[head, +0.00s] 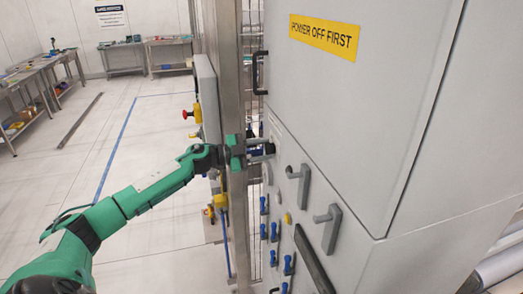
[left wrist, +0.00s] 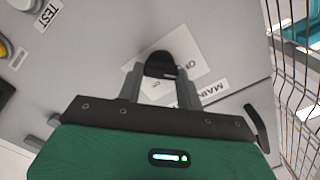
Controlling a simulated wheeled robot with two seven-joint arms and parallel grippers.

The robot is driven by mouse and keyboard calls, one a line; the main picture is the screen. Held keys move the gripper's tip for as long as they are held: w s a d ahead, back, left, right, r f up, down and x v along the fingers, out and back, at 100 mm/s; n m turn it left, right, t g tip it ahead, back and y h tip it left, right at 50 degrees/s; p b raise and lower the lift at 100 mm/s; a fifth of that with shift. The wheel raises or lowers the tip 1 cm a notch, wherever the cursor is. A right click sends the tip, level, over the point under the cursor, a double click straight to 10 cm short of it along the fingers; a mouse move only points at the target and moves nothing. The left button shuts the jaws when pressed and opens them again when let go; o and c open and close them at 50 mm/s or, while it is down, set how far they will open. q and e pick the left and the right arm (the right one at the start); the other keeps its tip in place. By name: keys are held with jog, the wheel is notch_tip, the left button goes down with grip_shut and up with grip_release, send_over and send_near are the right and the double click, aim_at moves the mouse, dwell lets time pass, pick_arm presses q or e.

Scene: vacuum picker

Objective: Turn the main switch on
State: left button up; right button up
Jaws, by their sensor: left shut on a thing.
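The main switch (left wrist: 161,66) is a black rotary knob on a pale plate, on the grey cabinet face. A label reading "MAIN" is partly covered beside it. My left gripper (left wrist: 161,80) is shut on the knob, one finger on each side of it. In the head view my left gripper (head: 266,149) reaches past the metal post to the cabinet front, and the knob is mostly hidden there. The plate's markings are partly covered, so the knob's exact setting is hard to read. My right gripper is in neither view.
A grey cabinet (head: 350,110) with a yellow "POWER OFF FIRST" sign (head: 324,37) fills the right. Two lever handles (head: 299,182) (head: 330,224) stick out below the switch. A metal post (head: 229,80) stands close to my left wrist. A wire fence (left wrist: 297,100) shows in the wrist view.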

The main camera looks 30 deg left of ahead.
pick_arm(q)
jog(key=shift+f+m+b, duration=0.2)
jog(key=shift+m+b, duration=0.8)
jog(key=shift+m, duration=0.1)
jog(key=shift+f+m+b, duration=0.15)
jog(key=shift+m+b, duration=3.4)
jog(key=shift+m, duration=0.45)
jog(key=shift+f+m+b, duration=0.1)
jog(key=shift+m+b, duration=3.45)
jog(key=shift+m, duration=0.45)
jog(key=o, duration=1)
